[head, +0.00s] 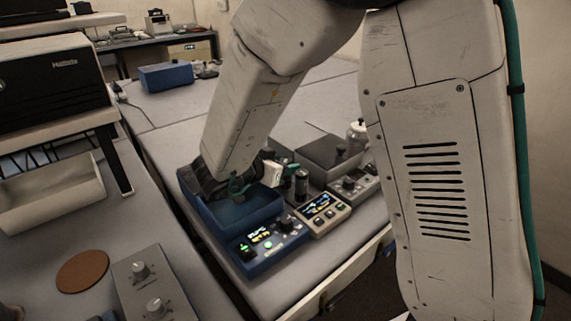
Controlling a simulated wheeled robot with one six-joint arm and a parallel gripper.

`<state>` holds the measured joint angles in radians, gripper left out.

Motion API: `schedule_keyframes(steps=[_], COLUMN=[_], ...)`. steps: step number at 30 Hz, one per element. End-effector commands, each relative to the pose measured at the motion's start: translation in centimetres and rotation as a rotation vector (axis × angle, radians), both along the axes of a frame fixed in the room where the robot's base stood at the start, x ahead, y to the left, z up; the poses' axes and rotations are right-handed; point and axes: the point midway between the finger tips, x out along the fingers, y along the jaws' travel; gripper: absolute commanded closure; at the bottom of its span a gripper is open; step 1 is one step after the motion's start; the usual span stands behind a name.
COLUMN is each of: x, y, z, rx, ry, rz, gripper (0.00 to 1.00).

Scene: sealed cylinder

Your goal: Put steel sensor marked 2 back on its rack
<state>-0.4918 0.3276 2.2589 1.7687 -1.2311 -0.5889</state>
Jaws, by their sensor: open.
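My gripper (240,186) is at the end of the arm, low over the blue instrument on the bench. Its jaws are open, and they are small and partly hidden by the arm's last link. A small dark upright cylinder with a paler top (301,182) stands just right of the gripper. No number can be read on it, so I cannot tell if it is the steel sensor marked 2. I cannot make out the rack for certain. A small white block (272,174) shows beside the gripper; what it belongs to is unclear.
The blue instrument (268,242) has lit displays. A beige meter (323,213), a knobbed grey unit (355,187), a dark grey box (330,151) and a lidded jar (357,131) stand close by. A brown disc (83,271) lies left. Bench behind is mostly clear.

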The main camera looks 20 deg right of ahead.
Motion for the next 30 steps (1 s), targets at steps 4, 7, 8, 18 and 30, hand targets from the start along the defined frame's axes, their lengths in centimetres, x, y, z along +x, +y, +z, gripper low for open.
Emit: schedule_keyframes(steps=[4,7,8,18,30], x=[-1.2,-1.9,-2.1,-2.6,3.5], y=[2.3,3.6,3.9,5.0,8.0], z=[1.1,1.7,1.8,2.5,11.2], rx=[0.000,0.002,0.001,0.011,0.451], ry=[-0.001,-0.001,-0.001,-0.006,-0.198], rz=[0.005,0.005,0.004,0.011,0.658], gripper=[0.50,0.50,0.50,0.50,0.50])
